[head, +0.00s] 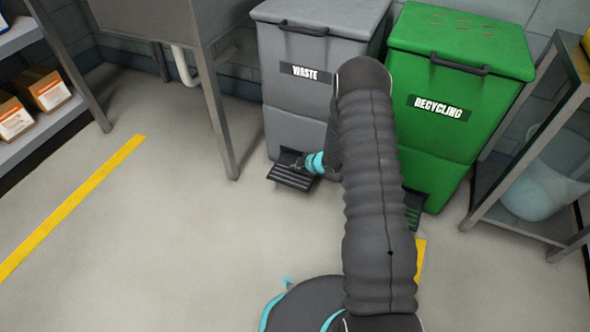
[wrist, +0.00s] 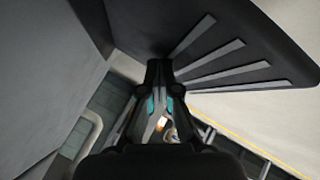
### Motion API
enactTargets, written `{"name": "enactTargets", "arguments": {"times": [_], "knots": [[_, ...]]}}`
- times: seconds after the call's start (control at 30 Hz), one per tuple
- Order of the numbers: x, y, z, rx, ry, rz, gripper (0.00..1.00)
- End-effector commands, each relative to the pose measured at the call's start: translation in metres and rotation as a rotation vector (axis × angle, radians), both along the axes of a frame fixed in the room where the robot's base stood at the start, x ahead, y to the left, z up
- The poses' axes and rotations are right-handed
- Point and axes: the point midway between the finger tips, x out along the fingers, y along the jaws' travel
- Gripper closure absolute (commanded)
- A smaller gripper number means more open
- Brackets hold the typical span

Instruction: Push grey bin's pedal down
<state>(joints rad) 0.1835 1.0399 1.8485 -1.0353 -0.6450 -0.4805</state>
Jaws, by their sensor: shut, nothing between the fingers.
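The grey bin (head: 305,85), labelled WASTE, stands against the wall with its lid down. Its dark ribbed pedal (head: 292,179) sticks out low at the front, close above the floor. My gripper (head: 297,164) is shut and empty, low over the pedal's back part near the bin's front. In the wrist view, my gripper (wrist: 159,66) has its fingertips together by the edge of the ribbed pedal (wrist: 225,60). I cannot tell whether the fingertips touch the pedal. My arm hides part of the bin's right side.
A green RECYCLING bin (head: 455,95) stands to the right, its pedal (head: 414,205) partly behind my arm. A metal table leg (head: 217,115) stands left of the grey bin. A shelf rack (head: 500,190) is at the far right. Floor at left front is clear.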

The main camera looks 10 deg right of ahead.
Motion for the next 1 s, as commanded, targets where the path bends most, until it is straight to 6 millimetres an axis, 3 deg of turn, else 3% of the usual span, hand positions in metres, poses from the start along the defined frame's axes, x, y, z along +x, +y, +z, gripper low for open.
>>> {"name": "enactTargets", "arguments": {"times": [1.0], "knots": [[0.000,0.000,-0.011,0.000,0.002,-0.001,1.00]]}}
